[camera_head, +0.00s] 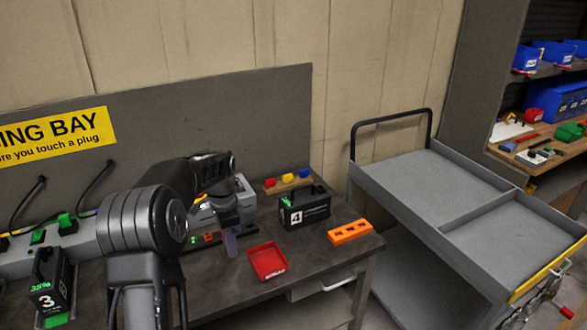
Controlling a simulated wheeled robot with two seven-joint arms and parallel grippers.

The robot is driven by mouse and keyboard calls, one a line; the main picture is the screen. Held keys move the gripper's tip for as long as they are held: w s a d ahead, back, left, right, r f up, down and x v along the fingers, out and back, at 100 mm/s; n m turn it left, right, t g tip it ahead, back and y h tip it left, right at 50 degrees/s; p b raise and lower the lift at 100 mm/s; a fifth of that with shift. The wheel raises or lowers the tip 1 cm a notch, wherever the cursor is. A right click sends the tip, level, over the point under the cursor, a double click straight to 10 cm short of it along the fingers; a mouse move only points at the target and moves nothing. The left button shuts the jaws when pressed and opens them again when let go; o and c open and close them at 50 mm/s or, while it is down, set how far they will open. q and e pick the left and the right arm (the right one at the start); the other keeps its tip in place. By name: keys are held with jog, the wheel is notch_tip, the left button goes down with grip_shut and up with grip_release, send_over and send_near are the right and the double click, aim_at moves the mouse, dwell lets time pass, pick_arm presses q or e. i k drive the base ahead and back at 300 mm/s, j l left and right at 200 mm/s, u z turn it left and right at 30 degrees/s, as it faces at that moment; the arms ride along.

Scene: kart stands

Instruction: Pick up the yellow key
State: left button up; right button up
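A small yellow piece (287,178), which looks like the yellow key, sits between a red piece (270,182) and a blue piece (304,173) on a small wooden holder (279,188) at the back of the workbench. Its exact shape is too small to tell. My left gripper (231,244) hangs over the bench, pointing down, in front and to the left of the holder, apart from the yellow piece. Its fingers look like one narrow purplish shape, so their opening is unclear. My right gripper is not in view.
A black box numbered 4 (306,214) stands just in front of the holder. A red tray (267,262) and an orange slotted block (350,232) lie nearer the bench front. A grey machine (246,196) is partly behind my arm. A grey cart (430,182) stands right.

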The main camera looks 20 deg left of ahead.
aim_at(287, 178)
jog(key=i+j, duration=0.15)
jog(key=i, duration=0.65)
jog(key=i+j, duration=0.15)
jog(key=i, duration=0.65)
